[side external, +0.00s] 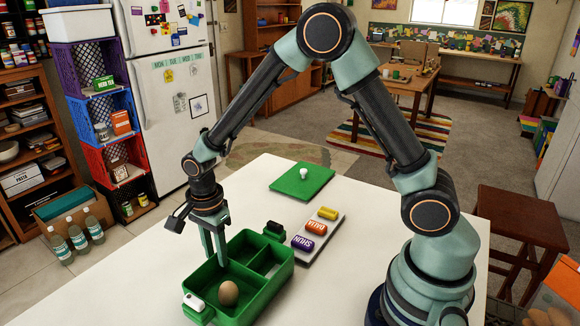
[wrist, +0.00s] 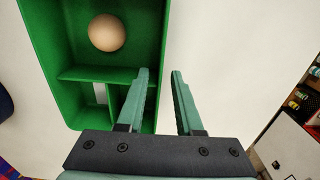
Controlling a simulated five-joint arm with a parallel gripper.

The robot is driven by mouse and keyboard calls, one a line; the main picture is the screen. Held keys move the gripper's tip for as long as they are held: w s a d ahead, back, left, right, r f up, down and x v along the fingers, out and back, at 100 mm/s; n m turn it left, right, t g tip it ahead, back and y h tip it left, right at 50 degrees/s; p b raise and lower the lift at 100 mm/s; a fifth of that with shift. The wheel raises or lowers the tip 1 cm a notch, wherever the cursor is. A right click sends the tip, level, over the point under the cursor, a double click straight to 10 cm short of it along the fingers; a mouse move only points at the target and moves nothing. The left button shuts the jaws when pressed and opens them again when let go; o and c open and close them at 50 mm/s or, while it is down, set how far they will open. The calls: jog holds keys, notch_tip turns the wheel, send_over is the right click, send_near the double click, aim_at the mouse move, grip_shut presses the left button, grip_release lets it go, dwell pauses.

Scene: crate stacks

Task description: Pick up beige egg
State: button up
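The beige egg (side external: 228,293) lies in the large front compartment of the green divided box (side external: 262,301). No part of the egg is hidden in the wrist view.
A white object (side external: 193,302) sits at the box's front left corner and a dark one (side external: 274,229) at its back. A grey tray (side external: 318,240) with yellow, orange and purple blocks lies to the right. A green board (side external: 302,182) with a white piece lies behind. The white table is otherwise clear.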

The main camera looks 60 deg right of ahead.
notch_tip(320, 180, up, 11)
jog(key=s+d+r+n+t, duration=0.5)
jog(key=s+d+r+n, duration=0.3)
jog(key=n, duration=0.8)
jog(key=s+r, duration=0.1)
jog(key=s, duration=0.1)
jog(key=shift+s+d+r+n, duration=0.3)
jog(key=shift+r, duration=0.05)
jog(key=shift+o, duration=0.3)
jog(key=shift+s+d+n+t, duration=0.2)
jog(key=shift+n+t, duration=0.1)
jog(key=shift+n, duration=0.1)
jog(key=o, duration=0.5)
jog(key=shift+s+n, duration=0.15)
jog(key=shift+n, duration=0.15)
jog(key=shift+c, duration=0.2)
